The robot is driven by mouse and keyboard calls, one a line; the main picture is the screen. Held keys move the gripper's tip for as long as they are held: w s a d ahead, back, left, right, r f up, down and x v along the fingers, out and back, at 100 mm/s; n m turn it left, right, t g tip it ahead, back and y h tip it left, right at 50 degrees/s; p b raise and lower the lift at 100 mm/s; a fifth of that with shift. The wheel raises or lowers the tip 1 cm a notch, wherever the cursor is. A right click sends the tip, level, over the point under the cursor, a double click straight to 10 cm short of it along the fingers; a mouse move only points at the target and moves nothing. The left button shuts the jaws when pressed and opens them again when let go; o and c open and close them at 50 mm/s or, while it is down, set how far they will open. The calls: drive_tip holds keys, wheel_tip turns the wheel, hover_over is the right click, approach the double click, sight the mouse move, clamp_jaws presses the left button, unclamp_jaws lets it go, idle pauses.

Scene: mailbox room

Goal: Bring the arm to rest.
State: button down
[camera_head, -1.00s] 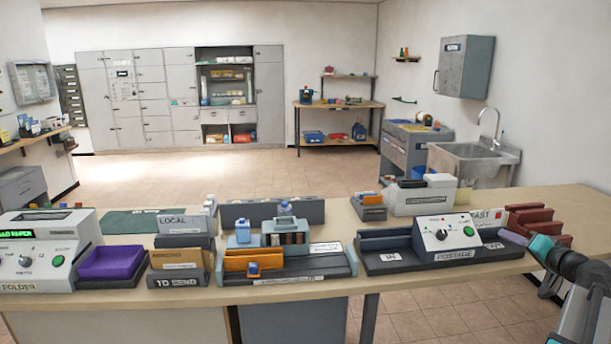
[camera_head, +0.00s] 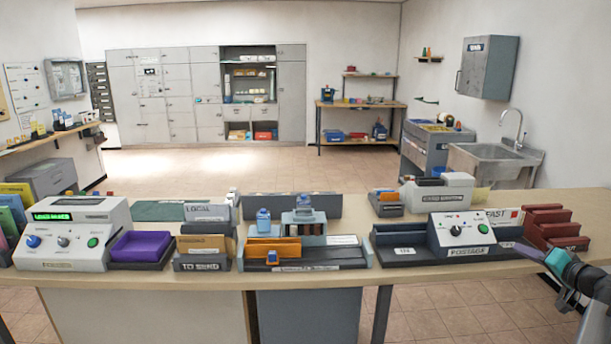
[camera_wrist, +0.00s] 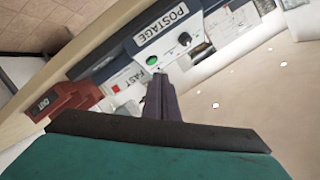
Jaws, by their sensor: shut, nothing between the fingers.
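My gripper (camera_wrist: 158,82) shows in the wrist view with its dark purple fingers pressed together, empty. They point toward the POSTAGE machine (camera_wrist: 170,35) and the white FAST label (camera_wrist: 135,80). In the head view my arm comes in at the lower right edge, with a teal part near the counter's front edge. The POSTAGE machine (camera_head: 462,233) stands on the counter to the left of my arm. I cannot tell whether the fingers touch anything.
The counter (camera_head: 340,215) runs across the view. A sink (camera_head: 495,158) stands behind at the right. The floor (camera_head: 270,170) beyond the counter is clear.

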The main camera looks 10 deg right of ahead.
drive_tip(key=a+f+n+g+y, duration=0.35)
drive_tip(key=a+f+g, duration=0.65)
drive_tip(key=a+f, duration=2.65)
drive_tip(key=s+a+f+g, duration=0.4)
drive_tip(key=s+a+f, duration=0.3)
drive_tip(key=a+f, duration=0.3)
drive_tip(key=s+a+f+n+g+h, duration=0.1)
drive_tip(key=s+f, duration=0.3)
drive_tip(key=s, duration=0.5)
drive_tip(key=s+a+f+n+g+h, duration=0.1)
drive_tip(key=s+a+f+n+g, duration=0.1)
drive_tip(key=s, duration=0.7)
drive_tip(key=s+a+f+n+g+h, duration=0.2)
drive_tip(key=s+a+f+g, duration=0.1)
drive_tip(key=s+a+f, duration=0.2)
drive_tip(key=s+f, duration=0.2)
drive_tip(key=s, duration=0.1)
drive_tip(key=shift+s+f+g, duration=0.35)
drive_tip(key=shift+s+g, duration=0.05)
